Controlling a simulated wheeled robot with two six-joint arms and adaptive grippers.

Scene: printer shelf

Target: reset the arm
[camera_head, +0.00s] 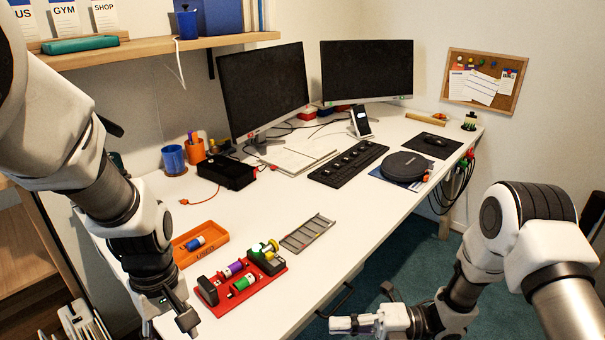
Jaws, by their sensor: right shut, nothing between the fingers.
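My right gripper (345,324) is at the bottom of the head view, beyond the front edge of the desk and over the floor. Its pale fingers are shut and hold nothing. My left arm comes down on the left, over the desk's near left end. My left gripper (184,314) is dark and points downward beside the red battery holder (255,290). Whether its fingers are open or shut does not show clearly.
The desk (240,215) holds an orange tray (202,242) with a battery, a grey slotted tray (307,233), a black box (227,172), a keyboard (348,163) and two monitors (264,88). A shelf (160,48) hangs at upper left. Teal carpet lies right of the desk.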

